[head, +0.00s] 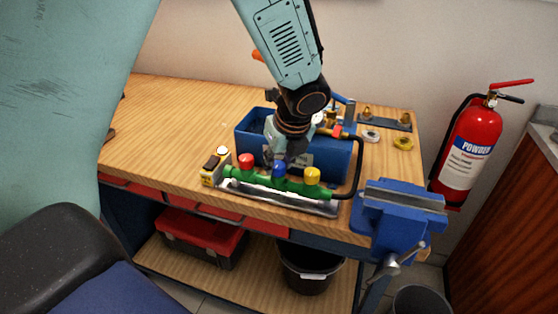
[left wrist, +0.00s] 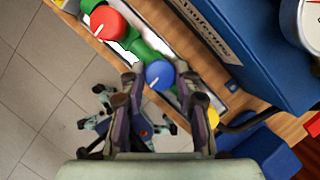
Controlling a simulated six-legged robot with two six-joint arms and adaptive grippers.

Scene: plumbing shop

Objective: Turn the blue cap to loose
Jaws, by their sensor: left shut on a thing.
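The blue cap (head: 279,169) is the middle one of three caps on a green pipe manifold (head: 262,184) at the bench's front edge. A red cap (head: 246,161) is to its left and a yellow cap (head: 312,176) to its right. My left gripper (head: 279,160) comes down from above onto the blue cap. In the left wrist view its fingers stand on both sides of the blue cap (left wrist: 159,74), shut on it. A pale mark shows on the cap's top, partly near the fingers. My right gripper is not in view.
A blue bin (head: 330,160) stands right behind the manifold. A black hose (head: 358,170) curves at its right end, near a blue vise (head: 400,206). A red fire extinguisher (head: 467,148) is at the right.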

